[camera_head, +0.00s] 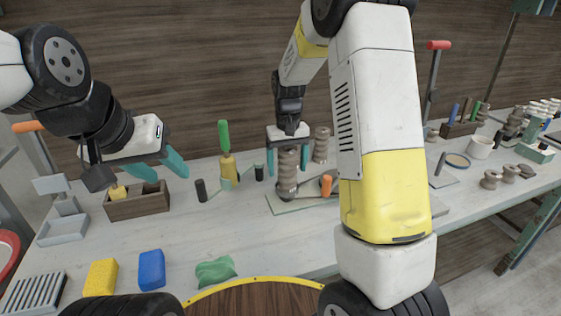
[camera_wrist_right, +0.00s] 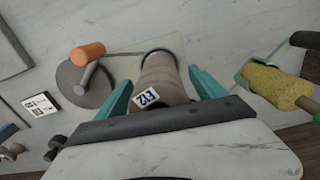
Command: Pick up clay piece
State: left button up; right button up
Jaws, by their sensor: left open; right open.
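A grey-brown, ridged, roughly cylindrical piece (camera_head: 287,178), which looks like the clay piece, stands upright on a pale board (camera_head: 290,207) at mid-table. In the right wrist view this piece (camera_wrist_right: 158,75) carries a small white label with blue marks. My right gripper (camera_head: 287,168) is above it, pointing down and open, with one teal finger on each side of its upper part. Gaps seem to show beside the fingers in the right wrist view (camera_wrist_right: 162,78). My left gripper (camera_head: 170,176) is open and empty, above and right of the wooden box (camera_head: 140,208).
A green-handled yellow tool (camera_head: 228,165) stands left. Sponges, yellow (camera_head: 101,277) and blue (camera_head: 151,269), and a green lump (camera_head: 215,271) lie in front. My right arm hides part of the table.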

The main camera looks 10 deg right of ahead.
jog(key=shift+f, duration=0.5)
grip_shut()
jog(key=shift+r, duration=0.15)
